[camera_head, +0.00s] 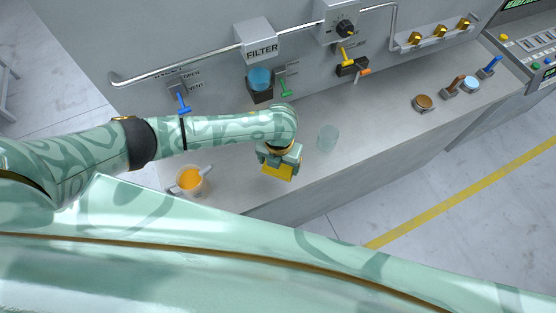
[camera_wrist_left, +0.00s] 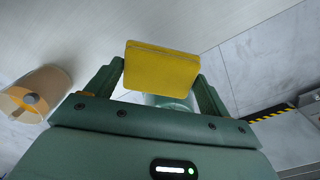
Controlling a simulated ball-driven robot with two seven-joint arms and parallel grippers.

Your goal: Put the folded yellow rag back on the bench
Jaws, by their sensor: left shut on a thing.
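The folded yellow rag (camera_head: 278,172) is gripped by my left gripper (camera_head: 280,160) near the bench's front edge in the head view. In the left wrist view the rag (camera_wrist_left: 161,66) sits between the two fingers of my left gripper (camera_wrist_left: 159,78), which are shut on it. The grey bench (camera_head: 390,128) runs below the wall. I cannot tell whether the rag touches the bench top. My right gripper is not in view.
A pitcher of orange liquid (camera_head: 190,180) stands left of the gripper, and a clear glass (camera_head: 328,137) stands close to its right. A blue-topped filter holder (camera_head: 260,84) and valve handles line the wall behind.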

